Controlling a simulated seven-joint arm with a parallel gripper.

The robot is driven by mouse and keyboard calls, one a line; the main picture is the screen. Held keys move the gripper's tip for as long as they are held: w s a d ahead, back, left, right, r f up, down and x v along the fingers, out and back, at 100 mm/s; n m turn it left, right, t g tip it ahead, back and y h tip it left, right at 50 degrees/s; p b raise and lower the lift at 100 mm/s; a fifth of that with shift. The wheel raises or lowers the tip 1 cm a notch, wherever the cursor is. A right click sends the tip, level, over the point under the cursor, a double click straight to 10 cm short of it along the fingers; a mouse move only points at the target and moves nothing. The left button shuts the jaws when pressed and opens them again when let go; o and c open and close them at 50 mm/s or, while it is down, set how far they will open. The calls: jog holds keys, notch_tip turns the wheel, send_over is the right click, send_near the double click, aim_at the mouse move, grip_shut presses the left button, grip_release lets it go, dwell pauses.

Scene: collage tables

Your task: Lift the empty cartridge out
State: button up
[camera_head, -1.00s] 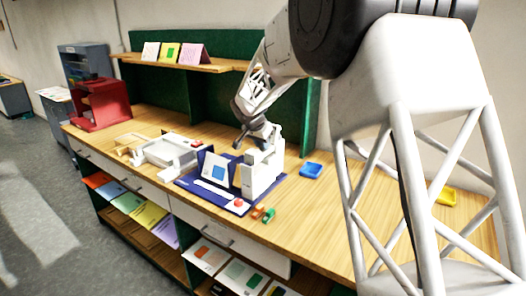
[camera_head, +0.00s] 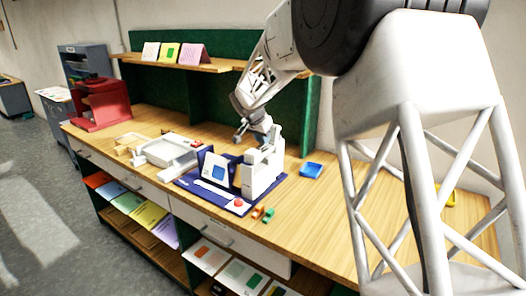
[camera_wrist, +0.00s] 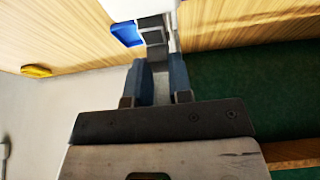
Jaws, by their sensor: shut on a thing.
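A white machine (camera_head: 260,172) stands on a dark blue mat (camera_head: 187,183) on the wooden bench. My gripper (camera_head: 243,133) is just above and behind it in the head view. In the wrist view the two blue-grey fingers of my gripper (camera_wrist: 160,75) are shut on a grey piece, which appears to be the cartridge (camera_wrist: 155,52). The piece points toward the white machine (camera_wrist: 135,8) at the top edge. I cannot tell whether the piece is still partly inside the machine. The inside of the cartridge is not visible.
A card with a blue square (camera_head: 216,168) stands left of the machine. A blue tray (camera_head: 311,170) lies to its right. Small orange (camera_head: 257,212) and green (camera_head: 268,215) items lie in front. A pale tray (camera_head: 170,152) stands farther left. The shelf (camera_head: 190,66) runs behind.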

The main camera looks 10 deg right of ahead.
jog(key=shift+r, duration=1.85)
